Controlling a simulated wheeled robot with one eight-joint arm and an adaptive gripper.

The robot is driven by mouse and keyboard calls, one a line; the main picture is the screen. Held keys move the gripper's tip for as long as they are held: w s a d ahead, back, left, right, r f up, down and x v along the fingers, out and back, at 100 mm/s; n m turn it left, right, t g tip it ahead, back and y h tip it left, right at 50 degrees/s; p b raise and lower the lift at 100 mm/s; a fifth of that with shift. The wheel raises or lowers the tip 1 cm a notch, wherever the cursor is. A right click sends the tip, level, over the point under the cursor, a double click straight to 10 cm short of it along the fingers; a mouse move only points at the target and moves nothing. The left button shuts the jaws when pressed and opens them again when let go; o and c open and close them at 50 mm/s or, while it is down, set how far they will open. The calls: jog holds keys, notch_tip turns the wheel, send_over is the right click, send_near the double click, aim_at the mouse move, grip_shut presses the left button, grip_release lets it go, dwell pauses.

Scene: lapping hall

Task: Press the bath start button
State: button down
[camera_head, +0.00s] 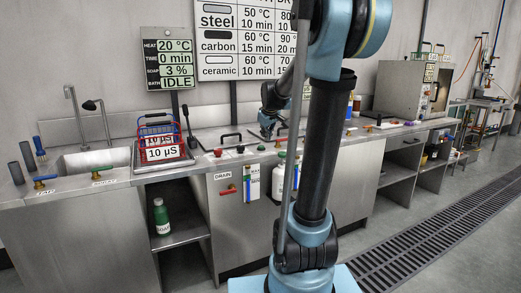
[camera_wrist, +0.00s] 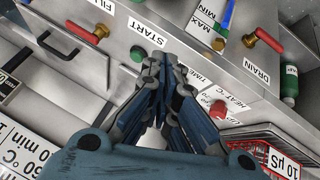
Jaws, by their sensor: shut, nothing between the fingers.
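A green button (camera_wrist: 137,53) lies on the steel counter beside the START label (camera_wrist: 147,31) in the wrist view; in the head view a green button (camera_head: 261,147) shows near my gripper. My gripper (camera_wrist: 160,62) is shut and empty. Its fingertips appear just right of the green button in the wrist view; I cannot tell whether they touch it. In the head view my gripper (camera_head: 267,130) hangs low over the counter, partly behind my arm. The display board (camera_head: 168,64) reads 20 °C, 0 min, 3 % and BATH IDLE.
A red knob (camera_wrist: 218,110) sits by the HEAT label. A red-handled drain valve (camera_wrist: 265,38) and a red-handled fill valve (camera_wrist: 80,30) project nearby. A wire basket (camera_head: 162,145) labelled 10 µS stands left. A green bottle (camera_head: 161,217) sits on the shelf below.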

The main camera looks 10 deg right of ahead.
jog(key=w+r+n+t, duration=0.1)
jog(key=w+n+t, duration=0.1)
jog(key=w, duration=1.6)
jog(key=shift+a+r+n, duration=0.15)
jog(key=shift+a+n, duration=0.15)
jog(key=shift+n, duration=0.1)
jog(key=shift+f, duration=4.4)
jog(key=shift+f, duration=0.8)
jog(key=shift+r, duration=0.9)
jog(key=shift+r, duration=2.5)
